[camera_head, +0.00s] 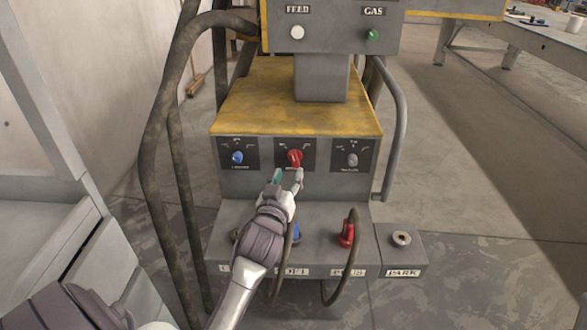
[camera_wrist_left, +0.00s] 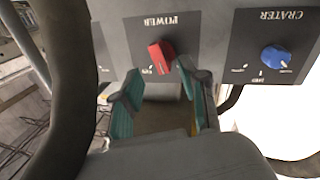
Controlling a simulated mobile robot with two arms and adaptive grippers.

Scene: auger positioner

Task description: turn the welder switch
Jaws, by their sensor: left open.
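The welder (camera_head: 290,100) is a grey and yellow machine in front of me. Its red power switch (camera_head: 295,157) sits on the middle dark plate of the front panel. In the left wrist view the red switch (camera_wrist_left: 161,57) shows under the label POWER, tilted a little. My left gripper (camera_head: 288,176) is open and empty, just below the switch in the head view. In the left wrist view its two fingers (camera_wrist_left: 165,88) stand apart, with the switch beyond and between their tips; I see no clear contact. My right gripper is not in view.
A blue crater knob (camera_head: 237,158) and a grey knob (camera_head: 352,160) flank the switch. Below, a ledge carries a red plug (camera_head: 347,230) and a metal park socket (camera_head: 401,238). Thick dark hoses (camera_head: 152,170) hang at the left. Open floor lies at the right.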

